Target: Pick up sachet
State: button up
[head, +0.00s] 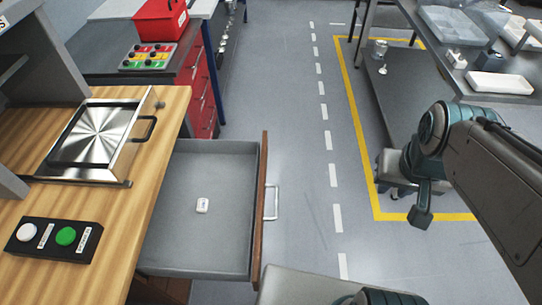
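The drawer has a wooden front with a metal handle. My gripper (420,217) hangs at the right of the head view, over the grey floor near the yellow line. It is well to the right of the drawer and apart from the sachet. It is too small and dark to tell whether its fingers are open.
A wooden worktop (110,240) left of the drawer holds a metal box (98,138) with a handle and a black button panel (55,240). A red box (161,20) stands behind. A grey table (490,65) with trays stands at the right. Floor between is clear.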

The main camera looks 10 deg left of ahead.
aim_at(202, 203)
jog(key=k, duration=0.45)
jog(key=z, duration=1.15)
jog(key=i, duration=0.35)
jog(key=u, duration=2.5)
